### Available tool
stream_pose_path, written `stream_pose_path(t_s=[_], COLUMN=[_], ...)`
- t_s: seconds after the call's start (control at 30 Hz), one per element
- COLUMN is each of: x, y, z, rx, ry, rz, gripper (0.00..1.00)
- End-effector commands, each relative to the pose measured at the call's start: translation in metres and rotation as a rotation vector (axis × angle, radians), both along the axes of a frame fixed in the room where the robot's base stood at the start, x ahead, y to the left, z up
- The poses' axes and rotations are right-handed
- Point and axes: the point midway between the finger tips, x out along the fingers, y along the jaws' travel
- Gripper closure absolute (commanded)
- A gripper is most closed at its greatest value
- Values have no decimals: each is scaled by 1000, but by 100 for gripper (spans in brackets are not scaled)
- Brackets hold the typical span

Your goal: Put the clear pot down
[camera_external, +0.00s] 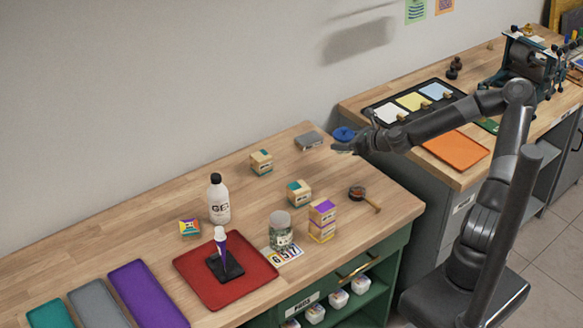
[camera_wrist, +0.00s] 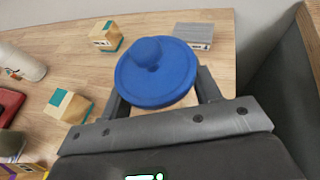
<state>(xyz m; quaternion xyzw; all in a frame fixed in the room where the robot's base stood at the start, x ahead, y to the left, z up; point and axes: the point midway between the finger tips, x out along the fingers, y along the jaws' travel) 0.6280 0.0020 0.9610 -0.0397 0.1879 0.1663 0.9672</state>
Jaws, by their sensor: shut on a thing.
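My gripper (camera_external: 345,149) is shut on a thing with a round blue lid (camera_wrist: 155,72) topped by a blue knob. In the wrist view the lid sits between the two fingers and hides most of what is under it, so I cannot see the pot's clear body. In the external view a bit of the blue lid (camera_external: 344,133) shows just behind my gripper, at the far right corner of the wooden table (camera_external: 330,232). I cannot tell whether the held thing touches the table.
A grey block (camera_external: 309,141) lies beside the gripper. Blocks with teal tops (camera_external: 261,162) (camera_external: 299,192) stand nearby, and a tool with a wooden handle (camera_external: 362,196) lies nearer the edge. A clear jar (camera_external: 280,231) and a white bottle (camera_external: 219,200) stand farther left. Bare wood lies between.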

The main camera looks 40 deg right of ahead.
Motion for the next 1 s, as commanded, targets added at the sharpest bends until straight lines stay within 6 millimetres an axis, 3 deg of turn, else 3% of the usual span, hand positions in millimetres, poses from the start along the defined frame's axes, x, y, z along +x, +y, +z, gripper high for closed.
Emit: stream_pose_path(t_s=[0.17,0.33,0.6,1.0], x=[-12,-8,0,-12], y=[-1,1,3,-1], z=[-11,-11,-10,-12], rx=[-1,8,29,1], ry=[3,-2,-5,5], rz=[-36,-112,-365,-620], gripper=[100,100,100,100])
